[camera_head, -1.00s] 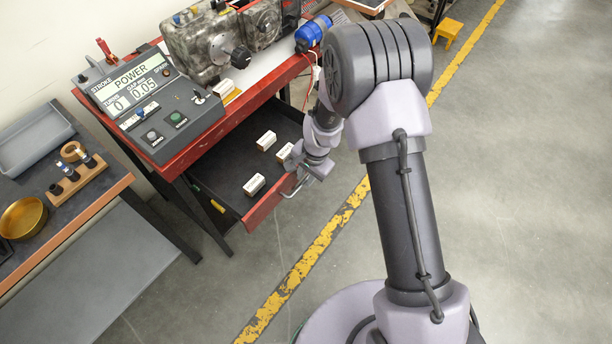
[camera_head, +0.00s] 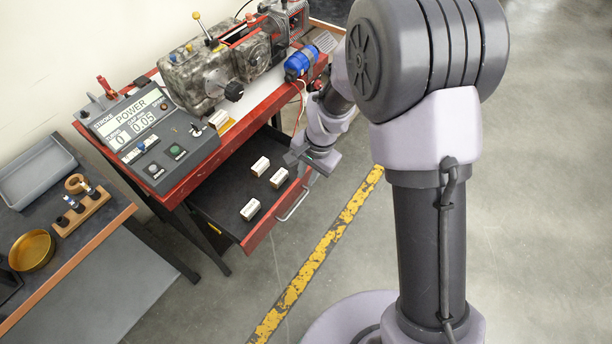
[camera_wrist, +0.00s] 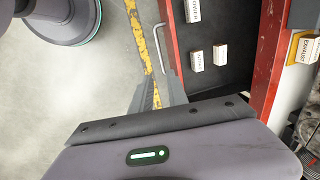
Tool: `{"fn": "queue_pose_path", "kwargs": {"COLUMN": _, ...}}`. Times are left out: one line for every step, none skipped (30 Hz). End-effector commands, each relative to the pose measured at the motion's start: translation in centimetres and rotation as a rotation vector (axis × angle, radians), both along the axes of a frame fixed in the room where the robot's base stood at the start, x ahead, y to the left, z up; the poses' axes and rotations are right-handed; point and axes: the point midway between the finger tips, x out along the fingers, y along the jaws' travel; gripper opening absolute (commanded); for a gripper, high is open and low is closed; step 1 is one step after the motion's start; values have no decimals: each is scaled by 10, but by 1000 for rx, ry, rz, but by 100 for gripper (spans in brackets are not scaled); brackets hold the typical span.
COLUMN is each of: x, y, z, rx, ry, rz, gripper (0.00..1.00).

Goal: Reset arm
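My gripper (camera_head: 312,163) hangs at the far right corner of the open drawer (camera_head: 226,198), with no object seen in it. In the wrist view, the gripper's dark parts (camera_wrist: 158,94) overlap the floor and the drawer front, and my grey wrist housing fills the bottom. Three small white-topped boxes lie in the drawer: one at the back (camera_head: 260,166), one at the right (camera_head: 279,177) and one at the front (camera_head: 250,209). All stand apart from my gripper.
The red bench (camera_head: 178,190) carries a control panel (camera_head: 145,135), a grimy machine (camera_head: 205,80), a blue cylinder (camera_head: 299,62) and another labelled box (camera_head: 219,118). The drawer handle (camera_head: 294,205) juts out. A side table (camera_head: 75,240) stands left. Floor to the right is open.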

Motion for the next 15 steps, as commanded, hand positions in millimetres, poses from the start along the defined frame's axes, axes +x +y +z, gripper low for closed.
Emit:
{"fn": "queue_pose_path", "kwargs": {"x": 0, "y": 0, "z": -1, "rx": 0, "ry": 0, "rz": 0, "gripper": 20}}
{"fn": "queue_pose_path", "kwargs": {"x": 0, "y": 0, "z": -1, "rx": 0, "ry": 0, "rz": 0, "gripper": 20}}
{"fn": "queue_pose_path", "kwargs": {"x": 0, "y": 0, "z": -1, "rx": 0, "ry": 0, "rz": 0, "gripper": 20}}
{"fn": "queue_pose_path", "kwargs": {"x": 0, "y": 0, "z": -1, "rx": 0, "ry": 0, "rz": 0, "gripper": 20}}
{"fn": "queue_pose_path", "kwargs": {"x": 0, "y": 0, "z": -1, "rx": 0, "ry": 0, "rz": 0, "gripper": 20}}
{"fn": "queue_pose_path", "kwargs": {"x": 0, "y": 0, "z": -1, "rx": 0, "ry": 0, "rz": 0, "gripper": 20}}
{"fn": "queue_pose_path", "kwargs": {"x": 0, "y": 0, "z": -1, "rx": 0, "ry": 0, "rz": 0, "gripper": 20}}
{"fn": "queue_pose_path", "kwargs": {"x": 0, "y": 0, "z": -1, "rx": 0, "ry": 0, "rz": 0, "gripper": 20}}
{"fn": "queue_pose_path", "kwargs": {"x": 0, "y": 0, "z": -1, "rx": 0, "ry": 0, "rz": 0, "gripper": 20}}
{"fn": "queue_pose_path", "kwargs": {"x": 0, "y": 0, "z": 1, "rx": 1, "ry": -2, "rz": 1, "gripper": 20}}
{"fn": "queue_pose_path", "kwargs": {"x": 0, "y": -1, "z": 5, "rx": 1, "ry": -8, "rz": 3, "gripper": 20}}
{"fn": "queue_pose_path", "kwargs": {"x": -1, "y": -3, "z": 17, "rx": 3, "ry": -20, "rz": 9, "gripper": 20}}
{"fn": "queue_pose_path", "kwargs": {"x": -3, "y": -5, "z": 31, "rx": 6, "ry": -35, "rz": 15, "gripper": 20}}
{"fn": "queue_pose_path", "kwargs": {"x": -7, "y": -9, "z": 49, "rx": 10, "ry": -55, "rz": 22, "gripper": 20}}
{"fn": "queue_pose_path", "kwargs": {"x": -15, "y": -15, "z": 77, "rx": 13, "ry": -85, "rz": 37, "gripper": 20}}
